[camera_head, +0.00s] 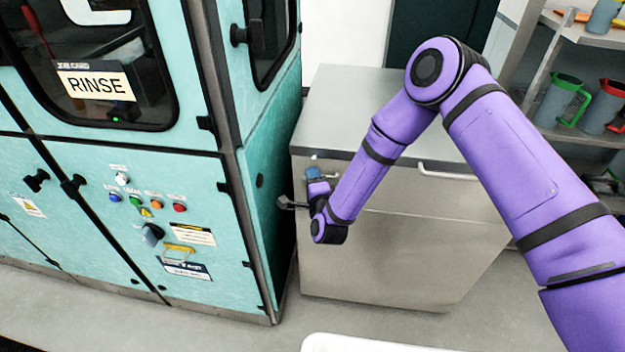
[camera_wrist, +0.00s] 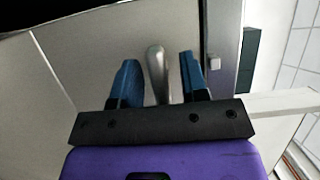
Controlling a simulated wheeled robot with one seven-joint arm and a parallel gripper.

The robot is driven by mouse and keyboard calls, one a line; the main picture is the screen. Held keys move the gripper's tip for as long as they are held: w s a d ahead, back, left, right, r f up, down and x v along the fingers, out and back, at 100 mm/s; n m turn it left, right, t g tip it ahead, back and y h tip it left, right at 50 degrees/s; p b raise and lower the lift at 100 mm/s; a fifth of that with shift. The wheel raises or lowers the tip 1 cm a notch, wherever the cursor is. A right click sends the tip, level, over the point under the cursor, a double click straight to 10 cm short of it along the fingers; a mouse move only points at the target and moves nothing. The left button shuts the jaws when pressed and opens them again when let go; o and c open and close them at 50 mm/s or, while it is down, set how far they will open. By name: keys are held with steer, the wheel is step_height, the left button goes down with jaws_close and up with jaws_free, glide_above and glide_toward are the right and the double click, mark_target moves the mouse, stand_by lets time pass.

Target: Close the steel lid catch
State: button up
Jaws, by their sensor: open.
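The steel chest (camera_head: 400,255) stands in the middle of the head view, with its flat lid (camera_head: 350,100) lying down on the body. In the wrist view a rounded silver lever (camera_wrist: 157,65), which looks like the lid catch, lies between my fingers. A small metal stub (camera_wrist: 214,63) sits on the strip to its right. My gripper (camera_wrist: 158,68) is open, with one blue finger on each side of the lever and a gap visible on both sides. In the head view my gripper (camera_head: 313,173) is at the chest's upper left front, hiding most of the catch.
A teal machine (camera_head: 185,120) labelled RINSE, with knobs and buttons, stands close to the chest's left side. A bar handle (camera_head: 448,173) is on the chest's right front. Shelves (camera_head: 590,135) with jugs are at the right. A white edge (camera_head: 370,343) shows at the bottom.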

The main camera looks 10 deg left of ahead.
jaws_close()
steer(key=shift+n, duration=0.3)
steer(key=n+g+h, duration=0.1)
steer(key=n, duration=0.3)
steer(key=shift+g, duration=0.3)
steer(key=n+h, duration=0.2)
steer(key=n, duration=0.1)
steer(key=shift+g, duration=0.4)
steer(key=n+h, duration=0.1)
steer(key=n, duration=0.2)
steer(key=shift+g+h, duration=0.3)
steer(key=shift+h, duration=0.1)
steer(key=shift+n+h, duration=1)
steer(key=shift+n, duration=0.5)
